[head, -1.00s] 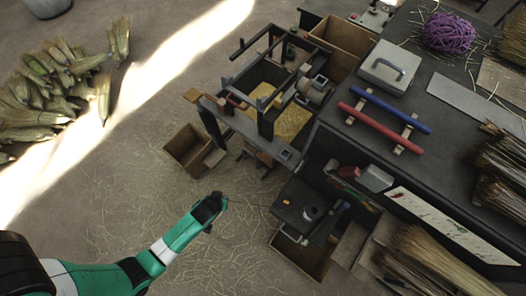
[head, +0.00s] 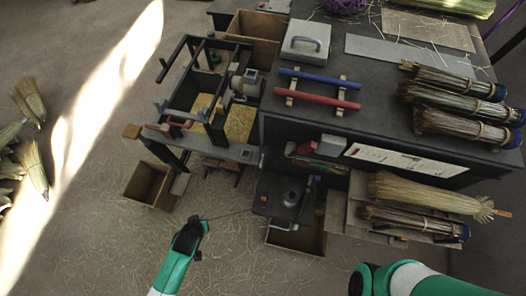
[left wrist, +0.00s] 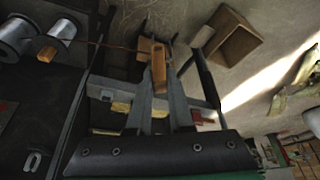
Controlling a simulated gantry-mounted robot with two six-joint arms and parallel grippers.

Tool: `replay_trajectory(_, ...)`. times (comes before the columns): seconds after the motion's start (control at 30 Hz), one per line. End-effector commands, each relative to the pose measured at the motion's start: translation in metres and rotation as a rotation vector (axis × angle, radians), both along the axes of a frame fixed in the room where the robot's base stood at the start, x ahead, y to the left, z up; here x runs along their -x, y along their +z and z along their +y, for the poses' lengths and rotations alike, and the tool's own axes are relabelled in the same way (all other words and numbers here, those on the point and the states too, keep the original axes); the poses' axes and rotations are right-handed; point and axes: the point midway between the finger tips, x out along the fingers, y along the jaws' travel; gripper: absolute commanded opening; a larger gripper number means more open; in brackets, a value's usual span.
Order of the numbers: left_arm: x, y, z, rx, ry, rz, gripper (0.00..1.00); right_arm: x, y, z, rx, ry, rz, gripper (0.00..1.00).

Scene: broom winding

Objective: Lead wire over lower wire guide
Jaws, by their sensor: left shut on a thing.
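My left gripper (head: 203,224) is low over the straw-strewn floor, left of a dark bench unit (head: 262,203). In the left wrist view its fingers (left wrist: 158,82) close on a small wooden handle (left wrist: 158,62). A thin brown wire (left wrist: 105,45) runs from the handle leftward, past another wooden piece (left wrist: 46,54), towards metal spools (left wrist: 15,38). In the head view the wire (head: 232,215) spans from the gripper to the bench unit. I cannot tell which part is the lower wire guide. My right arm shows at the lower right, its gripper out of frame.
The winding machine's dark frame (head: 190,148) stands above the gripper, with a wooden crate (head: 143,184) beside it. Open floor lies left of the gripper.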

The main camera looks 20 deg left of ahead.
Motion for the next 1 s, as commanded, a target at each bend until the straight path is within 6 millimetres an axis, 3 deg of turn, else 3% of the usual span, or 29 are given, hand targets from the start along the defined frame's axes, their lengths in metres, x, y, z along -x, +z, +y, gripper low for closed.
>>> replay_trajectory(0.17,0.0,0.027,0.0,0.0,0.0,0.0,0.0,0.0,0.027,0.0,0.0,0.0,0.0,0.0)
replay_trajectory(0.4,0.0,0.09,0.0,0.0,0.0,0.0,0.0,0.0,0.09,0.0,0.0,0.0,-0.001,0.0)
replay_trajectory(0.47,0.0,0.098,0.0,0.0,0.0,0.0,0.0,0.0,0.098,0.0,0.0,0.0,-0.001,0.0)
replay_trajectory(1.0,0.004,0.093,-0.001,0.001,-0.016,0.003,0.0,0.0,0.096,0.0,0.0,0.0,0.001,0.0)
